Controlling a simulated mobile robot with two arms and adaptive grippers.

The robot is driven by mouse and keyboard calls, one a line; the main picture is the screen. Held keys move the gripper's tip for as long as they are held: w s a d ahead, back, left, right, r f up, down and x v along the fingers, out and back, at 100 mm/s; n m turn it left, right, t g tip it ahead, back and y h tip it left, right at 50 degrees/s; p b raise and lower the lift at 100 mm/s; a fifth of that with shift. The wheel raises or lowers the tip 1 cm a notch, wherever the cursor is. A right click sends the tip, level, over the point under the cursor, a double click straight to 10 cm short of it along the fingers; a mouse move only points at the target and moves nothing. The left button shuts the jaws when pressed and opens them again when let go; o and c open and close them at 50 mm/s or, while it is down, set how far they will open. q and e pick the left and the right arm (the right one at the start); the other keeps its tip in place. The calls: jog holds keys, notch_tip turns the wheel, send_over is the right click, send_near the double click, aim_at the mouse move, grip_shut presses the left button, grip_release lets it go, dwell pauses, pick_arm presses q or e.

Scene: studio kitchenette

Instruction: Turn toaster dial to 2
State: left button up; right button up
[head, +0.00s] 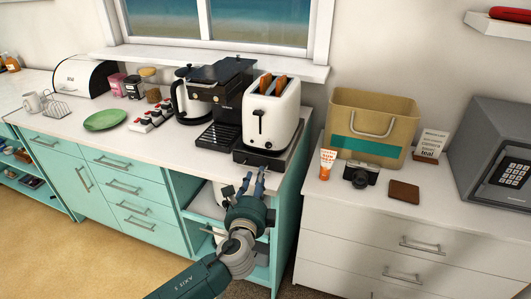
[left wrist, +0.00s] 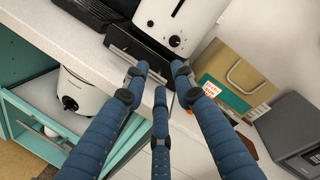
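The white toaster (head: 284,109) holds two slices of toast and stands on a black drawer base (head: 278,158) at the right end of the counter. In the left wrist view the toaster (left wrist: 163,18) shows its lower front, with a round black dial (left wrist: 174,41) low on it. The dial's setting is too small to read. My left gripper (head: 255,177) is in front of and below the toaster, apart from it. In the left wrist view its fingers (left wrist: 162,72) are spread and empty, just below the drawer base. My right gripper is not in view.
A coffee machine (head: 228,92) stands close left of the toaster. A white rice cooker (left wrist: 84,90) sits on the shelf below. Right of a gap, a white dresser (head: 350,215) carries a tan bag (head: 345,108), a camera (head: 360,174) and a safe (head: 495,150).

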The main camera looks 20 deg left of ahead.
aim_at(268, 146)
pick_arm(q)
jog(key=shift+m+t+h, duration=0.4)
jog(key=shift+m, duration=0.4)
jog(key=w, duration=0.4)
jog(key=w+r, duration=0.1)
jog(key=w, duration=0.3)
jog(key=w+r+p, duration=0.1)
jog(key=w, duration=0.3)
jog(key=shift+w+a, duration=0.1)
jog(key=shift+a, duration=0.2)
grip_shut()
